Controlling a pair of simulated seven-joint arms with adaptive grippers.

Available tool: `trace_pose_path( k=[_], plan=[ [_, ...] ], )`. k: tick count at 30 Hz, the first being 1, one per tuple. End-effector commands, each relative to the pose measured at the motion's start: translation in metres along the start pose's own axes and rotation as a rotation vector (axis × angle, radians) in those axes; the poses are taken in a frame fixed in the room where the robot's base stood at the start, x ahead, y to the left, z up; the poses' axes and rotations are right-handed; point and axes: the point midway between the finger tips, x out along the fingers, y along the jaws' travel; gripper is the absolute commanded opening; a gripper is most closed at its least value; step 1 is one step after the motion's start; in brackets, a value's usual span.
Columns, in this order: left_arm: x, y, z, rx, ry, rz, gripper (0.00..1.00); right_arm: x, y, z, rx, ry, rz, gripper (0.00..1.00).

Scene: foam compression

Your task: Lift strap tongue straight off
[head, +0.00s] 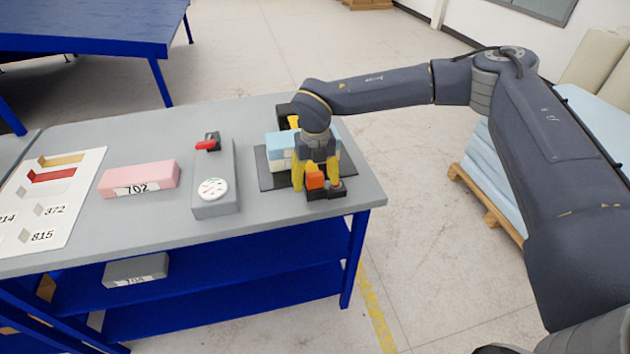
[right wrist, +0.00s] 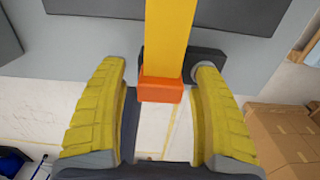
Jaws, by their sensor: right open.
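The strap is a yellow band with an orange tongue (head: 315,177) at its near end; the tongue also shows in the right wrist view (right wrist: 160,90). My right gripper (head: 317,183) is over the front of the foam fixture, with its yellow fingers on either side of the tongue. In the right wrist view the fingers are apart, with visible gaps to the tongue. A dark buckle block (right wrist: 185,62) lies by the strap end. The light blue and cream foam stack (head: 280,147) sits on a black base plate (head: 268,181), partly hidden by my gripper. My left gripper is not in view.
Left of the fixture stand a grey gauge box (head: 215,205) with a dial and red lever, a pink block (head: 138,179) marked 702 and a white chart board (head: 75,200). A grey block (head: 136,270) lies on the blue shelf. The bench's right edge is close to the fixture.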

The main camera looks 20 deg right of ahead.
Motion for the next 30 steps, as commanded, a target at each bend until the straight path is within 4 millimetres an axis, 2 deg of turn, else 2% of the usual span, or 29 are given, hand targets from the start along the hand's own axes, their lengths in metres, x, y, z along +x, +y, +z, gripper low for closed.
trace_pose_path(
  k=[2, 17, 30],
  plan=[
    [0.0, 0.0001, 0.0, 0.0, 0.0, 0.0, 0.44, -0.0001, 0.0, 0.0, 0.0, 0.0, 0.0, 0.66],
    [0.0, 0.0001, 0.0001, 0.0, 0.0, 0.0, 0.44, -0.0003, -0.0001, -0.0001, 0.0, 0.0, 0.0, 0.08],
    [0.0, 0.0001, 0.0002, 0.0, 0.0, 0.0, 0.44, -0.0021, -0.0001, 0.0001, 0.0, -0.001, 0.0, 0.07]
  ],
)
